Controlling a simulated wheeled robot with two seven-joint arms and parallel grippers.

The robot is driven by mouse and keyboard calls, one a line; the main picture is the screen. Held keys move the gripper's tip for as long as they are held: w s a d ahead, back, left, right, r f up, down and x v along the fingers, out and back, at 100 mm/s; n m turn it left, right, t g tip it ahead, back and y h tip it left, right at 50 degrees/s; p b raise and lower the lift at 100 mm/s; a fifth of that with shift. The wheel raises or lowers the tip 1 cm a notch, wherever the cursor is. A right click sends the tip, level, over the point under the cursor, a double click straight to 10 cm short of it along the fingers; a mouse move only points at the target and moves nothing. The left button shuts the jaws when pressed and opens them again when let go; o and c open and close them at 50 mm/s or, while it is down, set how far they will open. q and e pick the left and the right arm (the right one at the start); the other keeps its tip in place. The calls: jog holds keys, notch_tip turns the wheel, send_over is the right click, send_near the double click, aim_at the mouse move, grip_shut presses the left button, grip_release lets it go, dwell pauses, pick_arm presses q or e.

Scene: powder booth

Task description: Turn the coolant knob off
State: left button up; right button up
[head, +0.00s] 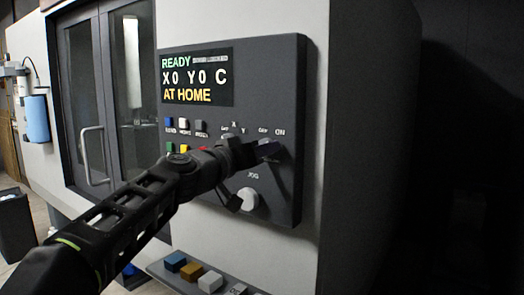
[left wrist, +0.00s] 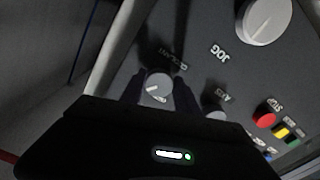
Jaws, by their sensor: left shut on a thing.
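The coolant knob shows in the left wrist view (left wrist: 158,86) as a small grey round knob with a white mark, by the COOLANT label. My left gripper (head: 266,150) is at this knob on the dark control panel (head: 285,75), under the OFF and ON labels. In the left wrist view its two dark fingers (left wrist: 160,92) lie on either side of the knob, shut on it. In the head view the gripper hides most of the knob, so its exact setting cannot be told. My right gripper is not in view.
The larger JOG knob (head: 247,200) is just below, and the axis knob (head: 228,141) is close on the left. Coloured buttons and a screen (head: 198,77) reading READY and AT HOME are further left. A ledge with several blocks (head: 188,271) is below the panel.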

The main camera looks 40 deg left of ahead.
pick_arm(q)
grip_shut()
jog(key=shift+n, duration=0.5)
jog(key=shift+d+r+n+p, duration=0.1)
jog(key=shift+n+p, duration=0.1)
jog(key=shift+n, duration=3.1)
jog(key=shift+r+n+p, duration=0.1)
jog(key=shift+n+p, duration=0.1)
jog(key=shift+n, duration=3.1)
jog(key=o, duration=0.7)
grip_release()
jog(key=shift+s, duration=0.1)
